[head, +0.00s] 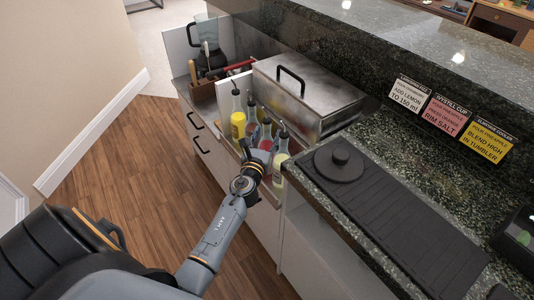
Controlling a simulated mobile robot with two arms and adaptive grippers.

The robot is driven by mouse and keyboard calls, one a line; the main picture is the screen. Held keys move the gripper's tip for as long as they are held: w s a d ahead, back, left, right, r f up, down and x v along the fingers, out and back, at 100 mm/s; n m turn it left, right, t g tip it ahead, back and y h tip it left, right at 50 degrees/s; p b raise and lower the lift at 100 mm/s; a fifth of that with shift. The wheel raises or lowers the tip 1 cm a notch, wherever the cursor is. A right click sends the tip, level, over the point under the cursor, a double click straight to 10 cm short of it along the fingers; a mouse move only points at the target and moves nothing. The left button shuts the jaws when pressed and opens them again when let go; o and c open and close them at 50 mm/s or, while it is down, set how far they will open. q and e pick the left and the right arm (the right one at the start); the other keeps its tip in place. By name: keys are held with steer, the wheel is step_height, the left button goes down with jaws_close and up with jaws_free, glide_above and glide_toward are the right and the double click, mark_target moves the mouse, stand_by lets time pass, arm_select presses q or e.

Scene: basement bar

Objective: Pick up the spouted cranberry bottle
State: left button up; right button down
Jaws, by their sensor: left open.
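A row of clear bottles with dark pour spouts stands in a rail on the front of the bar unit. The red one, which looks like the cranberry bottle (266,144), is between a bottle with a reddish-blue look and a pale yellow bottle (281,160). Its lower part is hidden by the rail and my gripper. My left gripper (256,154) is open, just in front of the red bottle and close to it. I cannot tell whether they touch. My right gripper is not in view.
A bright yellow bottle (238,124) stands at the rail's left end. A steel lidded box (308,92) is behind the bottles. The granite counter (390,155) holds a black mat (405,230) and a round black lid (339,161). The wooden floor (130,165) is clear.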

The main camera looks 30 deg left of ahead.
arm_select(q)
steer(key=shift+w+a, duration=0.15)
steer(key=shift+w, duration=0.15)
jaws_close()
steer(key=shift+r, duration=0.1)
